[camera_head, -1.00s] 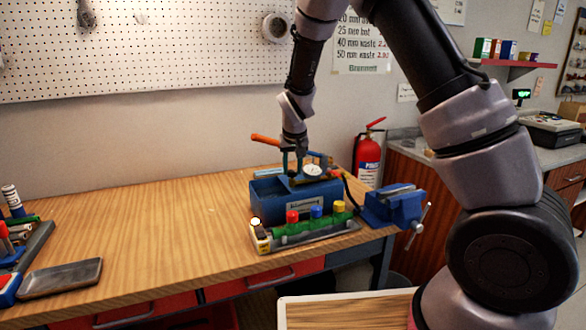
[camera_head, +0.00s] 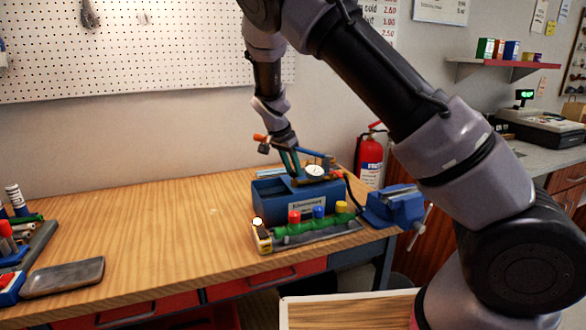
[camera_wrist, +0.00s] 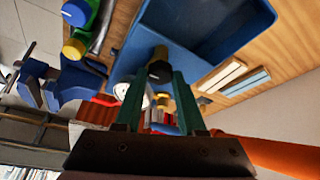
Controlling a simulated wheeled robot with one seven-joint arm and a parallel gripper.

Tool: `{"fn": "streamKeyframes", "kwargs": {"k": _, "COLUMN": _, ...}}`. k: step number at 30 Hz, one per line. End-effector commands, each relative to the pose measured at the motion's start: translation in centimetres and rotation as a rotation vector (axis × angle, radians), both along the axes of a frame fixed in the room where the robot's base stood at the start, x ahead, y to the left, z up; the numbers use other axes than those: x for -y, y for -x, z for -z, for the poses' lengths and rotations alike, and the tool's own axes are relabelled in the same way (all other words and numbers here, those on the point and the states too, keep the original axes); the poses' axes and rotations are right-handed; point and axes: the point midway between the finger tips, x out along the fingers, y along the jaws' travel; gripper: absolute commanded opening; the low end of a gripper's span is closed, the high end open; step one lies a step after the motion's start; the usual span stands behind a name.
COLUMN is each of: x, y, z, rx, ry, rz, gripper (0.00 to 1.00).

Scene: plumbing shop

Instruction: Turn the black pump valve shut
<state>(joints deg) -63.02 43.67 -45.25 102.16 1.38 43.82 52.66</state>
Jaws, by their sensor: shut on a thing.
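The blue test pump (camera_head: 272,205) stands on the wooden workbench, with a white round gauge (camera_head: 314,171) on top. My gripper (camera_head: 293,172) reaches down to the pump's top, left of the gauge, tilted with its wrist up and to the left. In the wrist view my gripper (camera_wrist: 160,72) has its two green fingers closed at the black pump valve (camera_wrist: 161,53), a small dark knob between the tips. The fingers hide part of the valve, so its turn angle cannot be told. In the head view the valve is hidden by the fingers.
A green manifold (camera_head: 300,229) with red, blue and yellow caps lies in front of the pump. A blue vise (camera_head: 394,205) is to the right. An orange handle (camera_wrist: 265,152) passes close to my gripper. The bench's left middle is clear.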

Motion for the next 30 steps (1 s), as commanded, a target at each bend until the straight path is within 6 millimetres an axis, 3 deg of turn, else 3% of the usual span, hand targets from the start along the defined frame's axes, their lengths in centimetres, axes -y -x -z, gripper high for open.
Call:
{"fn": "streamKeyframes", "kwargs": {"k": 22, "x": -0.14, "y": 0.08, "z": 0.17, "rx": -0.004, "ry": -0.001, "rz": 0.094, "gripper": 0.00}}
{"fn": "streamKeyframes", "kwargs": {"k": 23, "x": -0.14, "y": 0.09, "z": 0.18, "rx": -0.004, "ry": -0.001, "rz": 0.094, "gripper": 0.43}}
{"fn": "streamKeyframes", "kwargs": {"k": 24, "x": -0.13, "y": 0.08, "z": 0.17, "rx": -0.004, "ry": -0.001, "rz": 0.094, "gripper": 0.51}}
{"fn": "streamKeyframes", "kwargs": {"k": 30, "x": -0.10, "y": 0.02, "z": 0.10, "rx": -0.002, "ry": -0.001, "rz": 0.094, "gripper": 0.51}}
